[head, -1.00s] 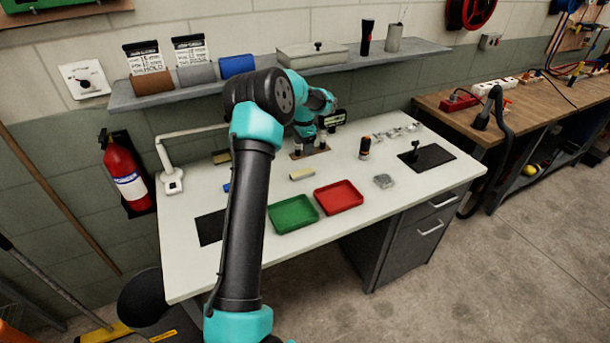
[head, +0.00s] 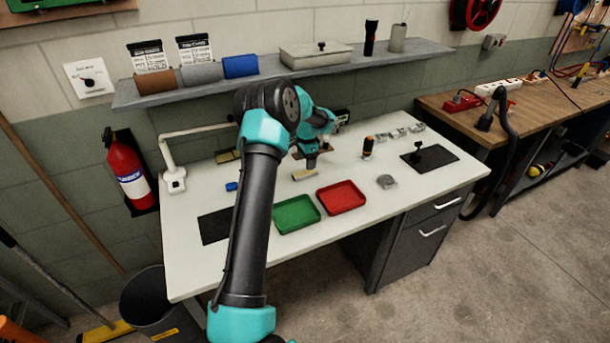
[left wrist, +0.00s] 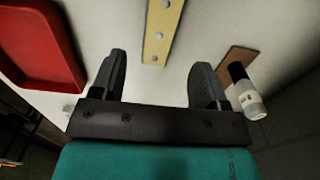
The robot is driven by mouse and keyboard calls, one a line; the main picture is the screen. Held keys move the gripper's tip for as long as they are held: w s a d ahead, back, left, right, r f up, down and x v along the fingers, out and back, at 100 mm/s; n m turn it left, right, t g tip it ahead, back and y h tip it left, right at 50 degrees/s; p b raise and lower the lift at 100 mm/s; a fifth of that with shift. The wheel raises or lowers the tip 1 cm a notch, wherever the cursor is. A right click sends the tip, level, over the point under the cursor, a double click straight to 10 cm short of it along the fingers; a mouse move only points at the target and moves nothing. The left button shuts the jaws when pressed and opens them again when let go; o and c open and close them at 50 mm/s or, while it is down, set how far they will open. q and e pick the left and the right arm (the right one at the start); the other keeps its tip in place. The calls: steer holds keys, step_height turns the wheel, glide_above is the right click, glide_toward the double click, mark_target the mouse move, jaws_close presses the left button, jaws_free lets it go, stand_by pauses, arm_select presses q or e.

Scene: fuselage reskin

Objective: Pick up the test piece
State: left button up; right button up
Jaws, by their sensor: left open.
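The likely test piece is a short pale-yellow strip (head: 304,175) lying on the white table behind the trays. In the left wrist view the yellow strip (left wrist: 163,30) shows several round rivet-like dots along its length. My left gripper (head: 309,166) is just behind the strip in the head view. In the left wrist view my left gripper (left wrist: 160,72) is open, its two fingers spread and nothing between them. The strip lies beyond the fingertips, roughly in line with the gap. My right gripper is not in view.
A green tray (head: 296,214) and a red tray (head: 341,197) stand in front of the strip. A brown board (left wrist: 238,60) and a white bottle with a black cap (left wrist: 247,98) are close beside one finger. A dark orange-topped cylinder (head: 367,147) stands to the right.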

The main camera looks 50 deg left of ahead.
arm_select(q)
steer(key=shift+s+d+f, duration=0.1)
steer(key=shift+f, duration=2.5)
steer(key=c, duration=1)
steer(key=shift+c, duration=0.2)
steer(key=shift+r, duration=0.45)
step_height(320, 180, up, 3)
steer(key=shift+f, duration=0.1)
steer(key=s+d, duration=0.3)
steer(key=d, duration=0.1)
steer(key=s+d+r, duration=0.1)
steer(key=s+d, duration=0.6)
steer(key=d, duration=0.1)
steer(key=shift+s+r, duration=0.15)
steer(key=shift+s, duration=0.2)
